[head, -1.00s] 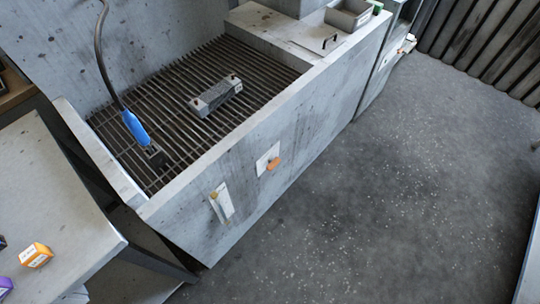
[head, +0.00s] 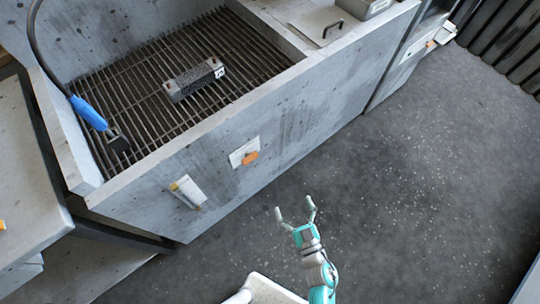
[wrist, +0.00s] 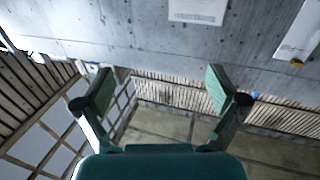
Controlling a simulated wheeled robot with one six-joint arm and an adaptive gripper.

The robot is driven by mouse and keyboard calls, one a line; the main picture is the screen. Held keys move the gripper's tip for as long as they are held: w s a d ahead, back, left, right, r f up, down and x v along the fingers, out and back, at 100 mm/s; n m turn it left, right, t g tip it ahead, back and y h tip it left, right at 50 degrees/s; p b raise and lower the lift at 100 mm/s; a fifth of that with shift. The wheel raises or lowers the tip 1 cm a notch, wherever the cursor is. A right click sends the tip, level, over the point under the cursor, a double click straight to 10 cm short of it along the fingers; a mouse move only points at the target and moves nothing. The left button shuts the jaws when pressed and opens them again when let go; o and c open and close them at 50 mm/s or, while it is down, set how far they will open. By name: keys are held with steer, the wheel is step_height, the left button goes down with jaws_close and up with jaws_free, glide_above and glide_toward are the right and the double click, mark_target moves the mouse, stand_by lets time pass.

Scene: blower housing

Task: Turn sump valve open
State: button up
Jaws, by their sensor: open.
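On the front wall of the grey basin is a white plate (head: 236,152) with an orange handle (head: 250,157). To its left is a narrow white plate (head: 189,193) with a small yellow knob (head: 174,186). Which of the two is the sump valve I cannot tell. My gripper (head: 295,213) is open and empty, in front of and below the plates, apart from the wall. In the wrist view my gripper (wrist: 158,92) has its fingers spread. One white plate (wrist: 198,10) is cut by the top edge; another (wrist: 300,32) with the yellow knob (wrist: 297,63) is at the right.
The basin holds a metal grate (head: 140,75) with a grey block (head: 194,80) on it. A blue-handled tool (head: 90,114) on a dark hose rests at the left. A pale bench (head: 25,170) stands left. The speckled floor (head: 430,170) to the right is clear.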

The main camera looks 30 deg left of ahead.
mark_target(252, 160)
steer(key=w+a+f+n+g, duration=0.1)
steer(key=w+a, duration=0.2)
steer(key=a, duration=0.4)
steer(key=w+a+n+g+y, duration=0.1)
steer(key=w+a+g, duration=0.1)
steer(key=a, duration=0.5)
steer(key=w+a+f+n+g+y, duration=0.1)
steer(key=w+a+g, duration=0.1)
steer(key=a, duration=0.5)
steer(key=shift+w+a+f, duration=0.15)
steer(key=shift+w+f, duration=0.2)
steer(key=shift+w, duration=0.45)
steer(key=c, duration=1.1)
